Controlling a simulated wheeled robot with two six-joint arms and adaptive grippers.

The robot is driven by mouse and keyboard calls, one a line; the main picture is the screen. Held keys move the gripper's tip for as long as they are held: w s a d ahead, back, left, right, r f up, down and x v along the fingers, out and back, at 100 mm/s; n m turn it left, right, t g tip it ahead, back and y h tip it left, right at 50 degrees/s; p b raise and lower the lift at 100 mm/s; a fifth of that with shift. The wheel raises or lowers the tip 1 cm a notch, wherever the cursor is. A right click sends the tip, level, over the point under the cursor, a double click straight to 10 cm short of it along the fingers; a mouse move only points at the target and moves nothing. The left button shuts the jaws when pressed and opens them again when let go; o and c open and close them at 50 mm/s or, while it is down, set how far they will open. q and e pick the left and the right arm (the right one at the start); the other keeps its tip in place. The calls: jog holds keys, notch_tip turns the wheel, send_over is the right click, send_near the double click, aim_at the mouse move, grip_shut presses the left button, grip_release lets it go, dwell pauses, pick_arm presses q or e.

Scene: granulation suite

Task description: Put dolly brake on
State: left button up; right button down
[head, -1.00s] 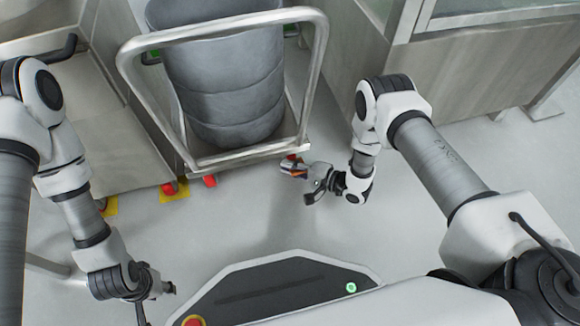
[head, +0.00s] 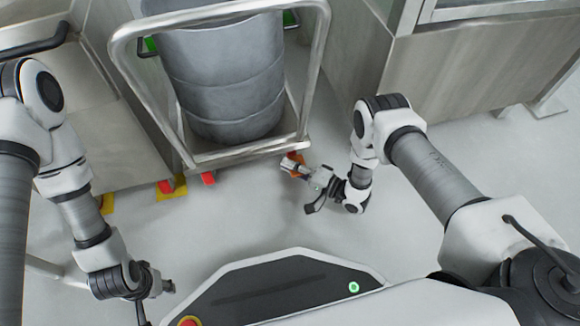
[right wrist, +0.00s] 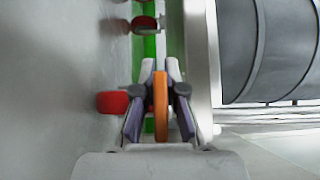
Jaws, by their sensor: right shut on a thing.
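The dolly (head: 235,153) is a metal platform with a tubular handle frame, carrying a grey drum (head: 225,75). An orange lever (head: 297,157) shows at its near right corner, beside my right gripper (head: 288,165). In the right wrist view the right gripper (right wrist: 160,75) is shut on the orange lever (right wrist: 160,105), which stands upright between its fingers.
A cabinet (head: 125,150) stands close on the dolly's left, with a red and yellow piece (head: 172,187) at its foot. Another cabinet (head: 455,75) stands at the right. The floor (head: 240,215) in front of the dolly is clear.

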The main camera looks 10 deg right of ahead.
pick_arm(q)
jog(key=shift+w+f+b, duration=0.25)
jog(key=shift+f+b, duration=0.35)
jog(key=shift+f, duration=0.15)
jog(key=shift+w+f+b, duration=0.2)
jog(key=shift+f+b, duration=0.35)
jog(key=shift+f, duration=0.15)
pick_arm(e)
jog(key=shift+w+f+n+t+y, duration=0.1)
jog(key=shift+f+n+t+y, duration=0.15)
jog(key=shift+n+y, duration=0.3)
jog(key=shift+f+n+t+y, duration=0.15)
jog(key=shift+n+t+y, duration=0.2)
jog(key=shift+n, duration=0.4)
jog(key=c, duration=1.5)
grip_release()
jog(key=v, duration=0.5)
jog(key=r+v, duration=0.1)
jog(key=v, duration=0.3)
jog(key=r+v, duration=0.1)
jog(key=v, duration=0.4)
jog(key=shift+s+d+r, duration=0.15)
jog(key=shift+s+d, duration=0.3)
